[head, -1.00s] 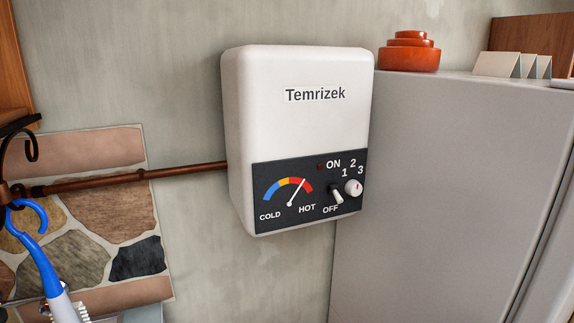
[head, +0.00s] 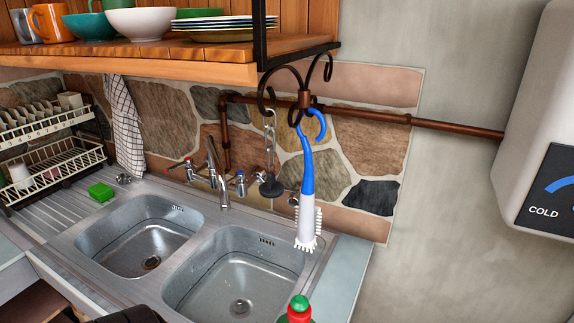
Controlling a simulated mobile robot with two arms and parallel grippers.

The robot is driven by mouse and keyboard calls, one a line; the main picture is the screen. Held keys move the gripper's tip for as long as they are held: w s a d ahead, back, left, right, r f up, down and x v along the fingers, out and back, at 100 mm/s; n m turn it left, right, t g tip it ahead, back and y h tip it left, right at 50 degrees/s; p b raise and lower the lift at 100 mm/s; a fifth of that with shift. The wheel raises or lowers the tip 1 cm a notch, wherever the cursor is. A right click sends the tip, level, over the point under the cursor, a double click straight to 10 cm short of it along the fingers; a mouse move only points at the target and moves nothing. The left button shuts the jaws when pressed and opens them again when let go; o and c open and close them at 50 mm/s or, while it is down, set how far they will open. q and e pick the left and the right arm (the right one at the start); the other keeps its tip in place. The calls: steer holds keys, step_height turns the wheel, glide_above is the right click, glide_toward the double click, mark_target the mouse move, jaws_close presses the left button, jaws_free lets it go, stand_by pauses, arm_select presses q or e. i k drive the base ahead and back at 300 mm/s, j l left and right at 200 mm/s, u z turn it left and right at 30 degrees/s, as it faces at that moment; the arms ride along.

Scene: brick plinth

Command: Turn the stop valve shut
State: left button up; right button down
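I cannot make out a stop valve for certain. A copper pipe (head: 452,127) runs left from the white heater (head: 532,115) along the wall, then bends down behind the sink. A tap with a red mark (head: 188,164) and one with a blue mark (head: 240,183) flank the spout (head: 216,172). Small metal fittings beside the blue-marked tap are partly hidden by a hanging dark plug (head: 271,186). Neither gripper shows. A dark shape at the bottom edge is too cut off to identify.
A dish rack (head: 55,155) stands left. A red bottle with a green cap (head: 299,308) stands at the front.

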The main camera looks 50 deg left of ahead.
mark_target(293, 200)
steer(key=u, duration=1.65)
steer(key=j, duration=0.2)
steer(key=k, duration=0.05)
